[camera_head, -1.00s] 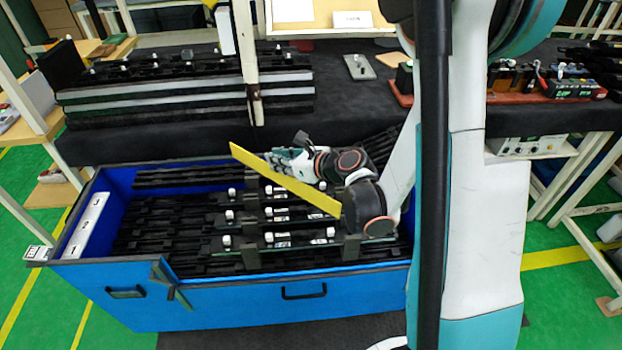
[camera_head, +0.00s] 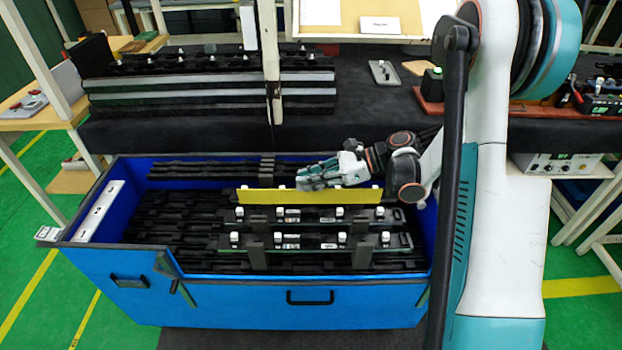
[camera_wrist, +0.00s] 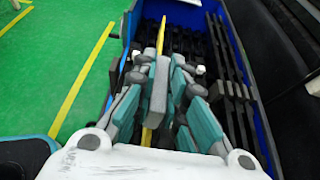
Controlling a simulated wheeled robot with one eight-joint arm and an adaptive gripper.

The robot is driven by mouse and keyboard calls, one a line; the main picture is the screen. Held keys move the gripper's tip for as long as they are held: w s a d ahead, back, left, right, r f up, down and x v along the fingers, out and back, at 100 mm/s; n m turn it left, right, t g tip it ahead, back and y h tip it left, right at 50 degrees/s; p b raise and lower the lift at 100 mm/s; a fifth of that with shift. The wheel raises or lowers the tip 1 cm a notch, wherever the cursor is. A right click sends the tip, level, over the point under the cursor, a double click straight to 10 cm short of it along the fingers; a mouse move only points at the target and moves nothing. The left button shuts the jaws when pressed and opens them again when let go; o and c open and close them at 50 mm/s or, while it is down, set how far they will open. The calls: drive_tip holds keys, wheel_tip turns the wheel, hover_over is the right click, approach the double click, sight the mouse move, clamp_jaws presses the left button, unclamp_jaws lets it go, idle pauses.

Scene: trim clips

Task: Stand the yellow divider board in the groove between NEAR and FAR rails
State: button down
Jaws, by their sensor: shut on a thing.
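The yellow divider board (camera_head: 290,197) is level and on edge above the rails in the blue crate. It runs left to right, along the rails. My gripper (camera_head: 322,180) is shut on it near the middle of its upper edge. In the wrist view the board (camera_wrist: 160,38) passes between the gripper's fingers (camera_wrist: 158,85). Two dark rails with white knobs lie in front of the board, one closer (camera_head: 300,247) and one just before it (camera_head: 315,215). White knobs of another rail show behind the board. Its lower edge's contact with a groove cannot be told. No NEAR or FAR lettering is readable.
The blue crate (camera_head: 290,300) holds several black slotted strips. A white label strip (camera_head: 100,211) lies along its left wall. A dark bench (camera_head: 190,140) with stacked rails stands behind. A pale upright post (camera_head: 271,60) rises from the bench.

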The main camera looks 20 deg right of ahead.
sight(351, 199)
drive_tip(key=shift+f+b, duration=2.6)
drive_tip(key=shift+f, duration=0.3)
drive_tip(key=shift+f, duration=3.4)
drive_tip(key=c, duration=1.5)
unclamp_jaws()
drive_tip(key=shift+c, duration=0.2)
drive_tip(key=v, duration=1.2)
